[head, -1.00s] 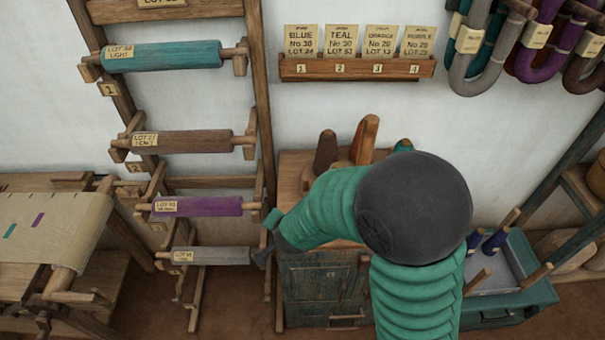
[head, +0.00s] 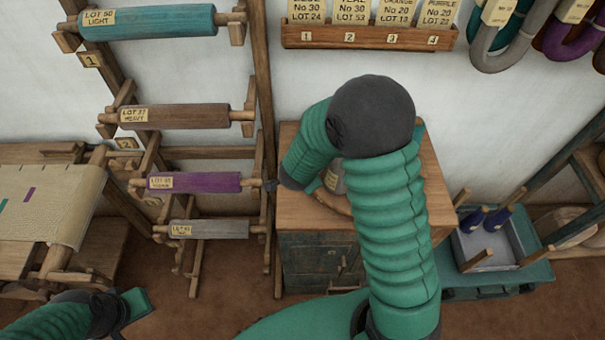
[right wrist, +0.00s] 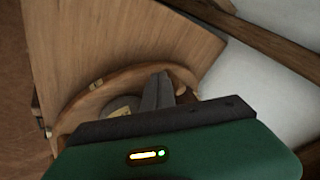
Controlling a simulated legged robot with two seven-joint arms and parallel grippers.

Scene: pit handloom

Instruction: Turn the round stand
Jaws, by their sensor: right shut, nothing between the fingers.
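The round stand (head: 333,203) is a wooden disc on top of the wooden cabinet (head: 290,215). In the head view my right arm hides most of it. In the right wrist view the curved rim of the stand (right wrist: 88,103) shows, with a pale, labelled object (right wrist: 122,107) inside it. My right gripper (right wrist: 163,88) is shut and empty, its fingers over the rim area of the stand; contact cannot be told. My left gripper (head: 130,305) is at the lower left of the head view, far from the stand; its fingers are not clear.
A rack with several rollers, one of them purple (head: 195,183), stands left of the cabinet. A cloth-covered loom (head: 50,205) is at far left. A card shelf (head: 365,37) hangs above.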

